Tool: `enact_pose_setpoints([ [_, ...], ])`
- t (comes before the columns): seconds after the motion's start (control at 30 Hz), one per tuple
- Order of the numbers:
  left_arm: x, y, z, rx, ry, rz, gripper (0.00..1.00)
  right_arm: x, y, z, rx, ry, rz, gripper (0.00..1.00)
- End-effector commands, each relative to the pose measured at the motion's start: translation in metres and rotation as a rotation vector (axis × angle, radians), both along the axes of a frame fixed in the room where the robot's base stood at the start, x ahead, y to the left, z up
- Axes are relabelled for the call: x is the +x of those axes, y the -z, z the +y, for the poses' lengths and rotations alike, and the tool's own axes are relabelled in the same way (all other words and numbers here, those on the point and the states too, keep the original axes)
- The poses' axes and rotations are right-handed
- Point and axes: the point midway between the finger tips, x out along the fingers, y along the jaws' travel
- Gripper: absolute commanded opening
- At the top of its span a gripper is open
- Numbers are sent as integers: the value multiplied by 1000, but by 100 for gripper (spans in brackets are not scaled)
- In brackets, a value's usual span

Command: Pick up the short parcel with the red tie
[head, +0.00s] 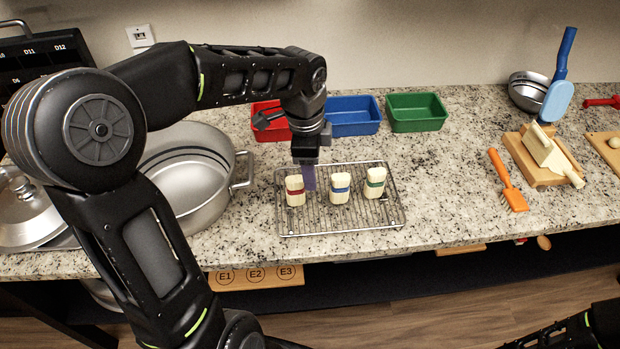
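Three pale parcels stand upright on a wire rack (345,227). The one with the red tie (295,199) is at the left, the one with the blue tie (340,196) is in the middle, and the one with the green tie (375,191) is at the right. They look about equally tall. My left gripper (309,184) points down at the rack, close to the right and rear of the red-tied parcel. One purplish finger shows clearly; the other is not distinct, so its opening and any contact are unclear. My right gripper is out of view.
A large steel stockpot (190,215) stands left of the rack, beside a lid (22,212). Red (268,133), blue (355,117) and green (418,113) bins line the back. An orange brush (507,180) and wooden board (540,172) lie right. Counter between rack and brush is clear.

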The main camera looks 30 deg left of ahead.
Motion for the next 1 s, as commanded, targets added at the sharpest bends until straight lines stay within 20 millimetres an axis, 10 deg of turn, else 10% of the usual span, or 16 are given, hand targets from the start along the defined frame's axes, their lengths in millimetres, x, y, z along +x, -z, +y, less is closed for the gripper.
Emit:
enact_pose_setpoints([
  [0.2,-34,4,29,-2,-219,121,56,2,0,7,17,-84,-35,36],
  [1.0,-34,30,29,-2,-220,123,56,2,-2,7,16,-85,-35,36],
])
